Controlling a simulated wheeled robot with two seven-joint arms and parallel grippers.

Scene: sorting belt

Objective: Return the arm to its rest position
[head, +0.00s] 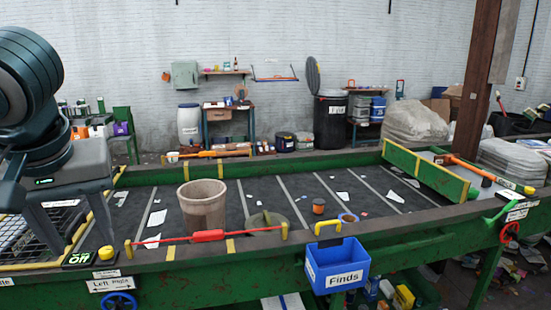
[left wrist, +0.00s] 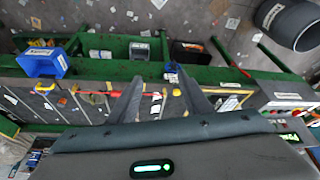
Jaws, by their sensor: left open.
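My left arm comes in from the left edge of the head view, its dark rounded links high in the picture. My left gripper (head: 72,238) points down over the left end of the sorting belt, near the metal mesh (head: 35,232). Its two fingers are apart with nothing between them. In the left wrist view the left gripper (left wrist: 160,76) also shows two spread, empty fingers, above the belt's green frame. My right gripper is in neither view.
The dark belt (head: 285,193) carries a beige bucket (head: 203,212), an orange-brown pot (head: 318,206) and paper scraps. A red bar (head: 208,236) runs along the front rail. A blue Finds bin (head: 337,268) hangs at the front. A green barrier (head: 428,172) crosses the right end.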

